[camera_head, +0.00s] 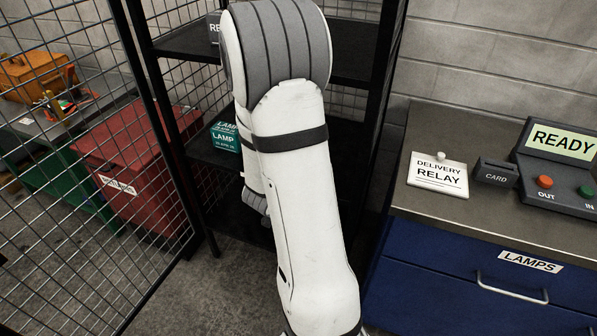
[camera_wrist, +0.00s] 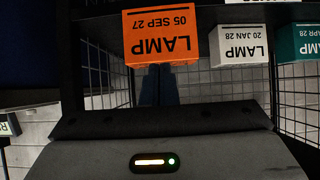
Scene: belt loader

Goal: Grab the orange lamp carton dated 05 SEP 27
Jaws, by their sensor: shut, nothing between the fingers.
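The orange lamp carton (camera_wrist: 160,36), printed LAMP 05 SEP 27, shows upside down at the top of the wrist view. In the head view my arm hides it. My gripper (camera_wrist: 160,74) looks like narrow dark fingers close together, pointing towards the orange carton, with nothing held. I cannot tell whether they touch the carton. A white lamp carton (camera_wrist: 240,46) dated 20 JAN 28 stands beside the orange one. A teal lamp carton (camera_wrist: 299,42) marked APR 28 is farther right, cut by the edge; teal lamp cartons also show in the head view (camera_head: 225,140).
A black shelf rack (camera_head: 177,47) with mesh sides surrounds the arm. A mesh fence (camera_head: 95,230) stands left, with a red bin (camera_head: 140,150) behind it. At right, a counter (camera_head: 480,222) bears a DELIVERY RELAY sign (camera_head: 438,175), card holder (camera_head: 494,172) and READY panel (camera_head: 560,150).

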